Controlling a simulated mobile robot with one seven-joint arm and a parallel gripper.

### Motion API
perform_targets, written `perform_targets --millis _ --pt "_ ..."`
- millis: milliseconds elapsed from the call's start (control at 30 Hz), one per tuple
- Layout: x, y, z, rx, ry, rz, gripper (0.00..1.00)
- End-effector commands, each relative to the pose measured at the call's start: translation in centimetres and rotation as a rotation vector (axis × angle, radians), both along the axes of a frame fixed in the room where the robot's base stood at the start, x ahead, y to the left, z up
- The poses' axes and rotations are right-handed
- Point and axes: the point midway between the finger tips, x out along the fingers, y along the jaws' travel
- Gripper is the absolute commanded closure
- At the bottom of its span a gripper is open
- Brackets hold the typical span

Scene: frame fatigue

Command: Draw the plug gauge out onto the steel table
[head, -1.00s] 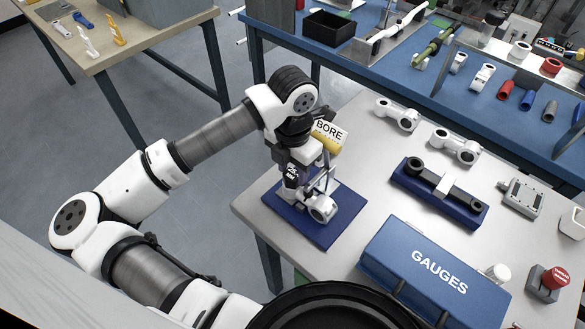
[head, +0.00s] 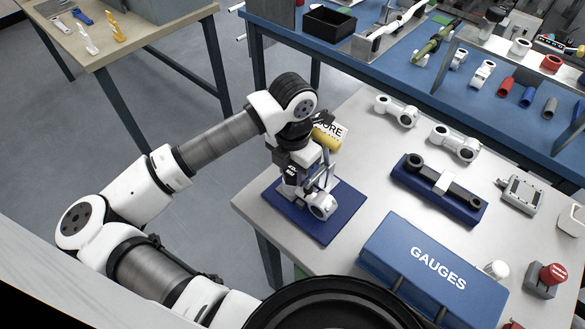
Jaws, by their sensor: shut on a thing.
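My gripper (head: 299,190) is low over the blue mat (head: 325,231) on the left part of the steel table (head: 357,133). It is shut, right beside a white part with a round ringed end (head: 320,206) on the mat. The plug gauge cannot be made out clearly; the jaws and wrist hide what they grip, and I cannot tell how far it sits in the bore.
A blue GAUGES case (head: 436,269) stands at the front. Black gauge pieces lie in a blue holder (head: 468,207); white link parts (head: 455,143) lie behind. A red-topped button box (head: 546,281) is at right. Bare steel lies between mat, case and holder.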

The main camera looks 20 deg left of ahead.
Motion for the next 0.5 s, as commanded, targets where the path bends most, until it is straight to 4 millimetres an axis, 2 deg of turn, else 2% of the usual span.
perform_targets --millis 500 --pt "0.0 0.0 1.7 0.001 0.0 0.0 0.91"
